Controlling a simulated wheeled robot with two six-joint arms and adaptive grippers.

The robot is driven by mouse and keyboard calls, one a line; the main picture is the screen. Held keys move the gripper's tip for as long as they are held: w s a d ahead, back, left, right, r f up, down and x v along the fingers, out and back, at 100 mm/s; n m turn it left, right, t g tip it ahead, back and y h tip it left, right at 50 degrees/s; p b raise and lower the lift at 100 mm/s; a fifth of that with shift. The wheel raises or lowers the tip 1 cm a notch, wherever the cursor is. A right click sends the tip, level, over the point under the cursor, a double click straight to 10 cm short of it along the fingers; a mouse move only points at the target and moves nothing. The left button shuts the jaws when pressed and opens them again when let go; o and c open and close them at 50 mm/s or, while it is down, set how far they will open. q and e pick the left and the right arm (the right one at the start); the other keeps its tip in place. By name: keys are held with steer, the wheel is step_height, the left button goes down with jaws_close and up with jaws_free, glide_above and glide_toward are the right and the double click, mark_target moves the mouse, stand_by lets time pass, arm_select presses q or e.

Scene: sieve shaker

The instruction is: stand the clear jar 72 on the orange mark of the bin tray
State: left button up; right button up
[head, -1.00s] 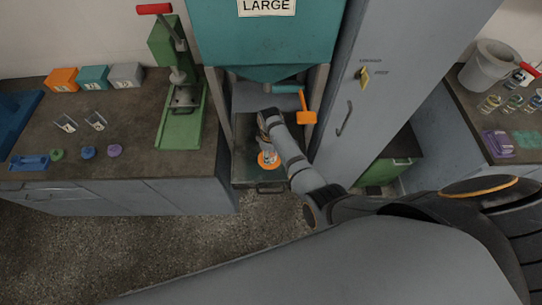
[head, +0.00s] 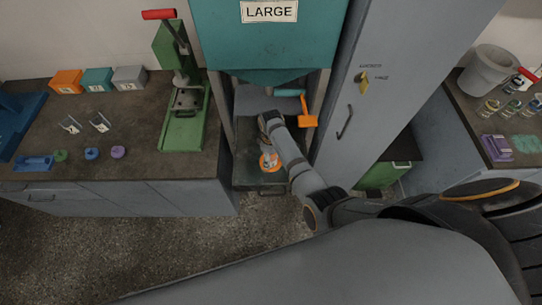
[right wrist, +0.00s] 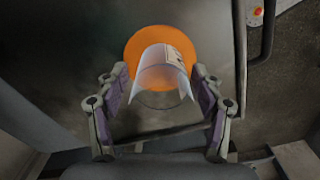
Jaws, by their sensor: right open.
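The clear jar (right wrist: 160,80) carries a pale label with unreadable print and appears to stand on the orange mark (right wrist: 134,53), a flat round disc. The bin tray (right wrist: 85,75) is dark, and its front also shows in the head view (head: 245,179) under the teal bin. My right gripper (right wrist: 159,78) is open, with one purple-padded finger on each side of the jar and visible gaps to it. In the head view my right gripper (head: 268,147) is low over the tray and partly hides the jar and the orange mark. My left gripper is not in view.
The teal bin (head: 265,45) marked LARGE hangs above the tray, with an orange-handled lever (head: 308,120) at its right. A grey cabinet (head: 370,95) stands close on the right. A green press (head: 184,125) stands on the left counter.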

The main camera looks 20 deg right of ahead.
step_height(320, 180, up, 11)
steer(key=p, duration=0.9)
steer(key=shift+r, duration=0.2)
steer(key=shift+s, duration=0.1)
